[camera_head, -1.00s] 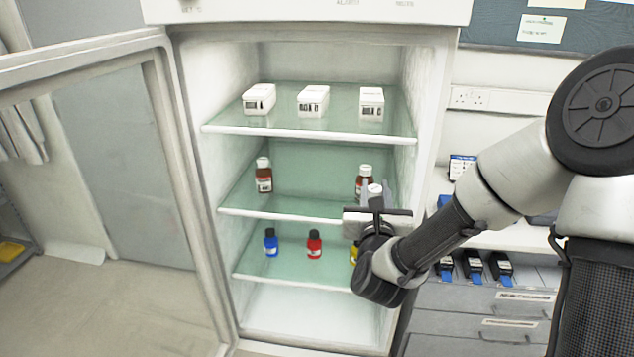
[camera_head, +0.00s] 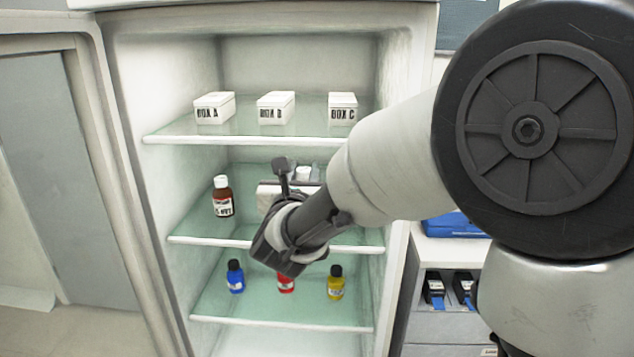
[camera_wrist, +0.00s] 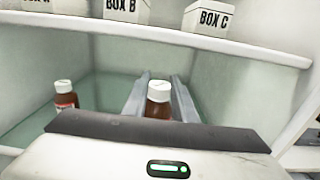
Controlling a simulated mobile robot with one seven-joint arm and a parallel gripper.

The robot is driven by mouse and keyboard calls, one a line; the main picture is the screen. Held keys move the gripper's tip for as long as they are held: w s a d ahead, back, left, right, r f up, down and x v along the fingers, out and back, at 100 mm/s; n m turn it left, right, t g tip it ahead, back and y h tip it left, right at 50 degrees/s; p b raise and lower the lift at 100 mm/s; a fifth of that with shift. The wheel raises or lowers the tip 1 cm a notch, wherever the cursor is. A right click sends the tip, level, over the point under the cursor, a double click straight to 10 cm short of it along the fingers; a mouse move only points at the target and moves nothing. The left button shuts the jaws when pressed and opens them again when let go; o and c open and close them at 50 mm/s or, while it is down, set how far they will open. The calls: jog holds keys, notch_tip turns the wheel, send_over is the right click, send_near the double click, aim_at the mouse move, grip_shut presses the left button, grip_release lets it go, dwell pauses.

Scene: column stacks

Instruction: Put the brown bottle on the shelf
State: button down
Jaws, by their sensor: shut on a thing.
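The brown bottle (camera_wrist: 158,100) with a white cap is upright between my gripper's two grey fingers in the wrist view. In the head view mostly its white cap (camera_head: 303,174) shows; the wrist hides the body. My gripper (camera_head: 306,173) is shut on it, inside the open cabinet at the height of the middle glass shelf (camera_head: 200,240). I cannot tell whether the bottle's base touches the shelf. Another brown bottle (camera_head: 222,197) stands on that shelf to the left; it also shows in the wrist view (camera_wrist: 66,97).
The top shelf (camera_head: 240,140) holds box A (camera_head: 214,108), box B (camera_head: 276,108) and box C (camera_head: 343,109). The lower shelf (camera_head: 270,323) holds blue (camera_head: 235,277), red (camera_head: 286,285) and yellow (camera_head: 335,283) bottles. My arm covers the middle shelf's right part.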

jog(key=w, duration=1)
notch_tip(320, 180, down, 7)
jog(key=shift+d, duration=0.15)
jog(key=shift+f+b, duration=0.15)
jog(key=shift+b, duration=0.25)
jog(key=c, duration=1.4)
grip_release()
jog(key=shift+c, duration=0.2)
